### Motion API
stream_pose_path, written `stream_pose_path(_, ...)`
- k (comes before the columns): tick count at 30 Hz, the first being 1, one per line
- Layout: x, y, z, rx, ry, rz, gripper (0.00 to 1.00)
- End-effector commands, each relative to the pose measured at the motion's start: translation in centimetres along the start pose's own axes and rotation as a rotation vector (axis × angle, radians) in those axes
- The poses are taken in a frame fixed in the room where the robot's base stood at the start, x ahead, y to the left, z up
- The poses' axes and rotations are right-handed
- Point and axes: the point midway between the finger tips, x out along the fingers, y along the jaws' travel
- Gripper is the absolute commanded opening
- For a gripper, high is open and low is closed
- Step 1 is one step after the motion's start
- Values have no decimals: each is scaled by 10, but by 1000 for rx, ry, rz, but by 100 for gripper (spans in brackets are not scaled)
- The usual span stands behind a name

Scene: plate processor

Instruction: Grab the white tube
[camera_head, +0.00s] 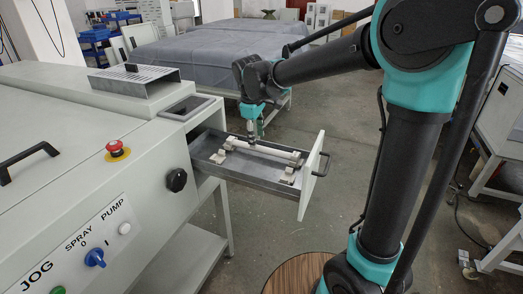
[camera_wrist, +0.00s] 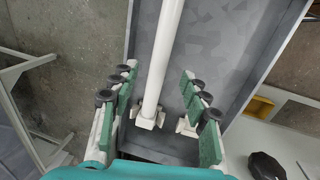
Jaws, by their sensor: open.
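The white tube (camera_head: 268,150) lies lengthwise in an open grey metal drawer (camera_head: 240,174), resting on small white holders. In the wrist view the tube (camera_wrist: 162,58) runs from the top edge down to a white holder (camera_wrist: 146,122) near the middle. My gripper (camera_head: 252,138) is above the drawer, over the tube. In the wrist view my gripper (camera_wrist: 158,80) has its green-padded fingers spread, one on each side of the tube, with gaps between the pads and the tube. It holds nothing. Its height over the tube is hard to judge.
The machine (camera_head: 90,130) stands at left with a red emergency button (camera_head: 116,147) and a black knob (camera_head: 176,180). A second white holder (camera_wrist: 187,126) sits beside the tube. Covered tables (camera_head: 210,50) stand behind.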

Motion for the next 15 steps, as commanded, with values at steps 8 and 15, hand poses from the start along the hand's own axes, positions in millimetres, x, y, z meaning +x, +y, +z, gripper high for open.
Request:
stream_pose_path(8, 38, 1, -5, 1, 0, 0, 46)
stream_pose_path(15, 49, 1, -5, 1, 0, 0, 46)
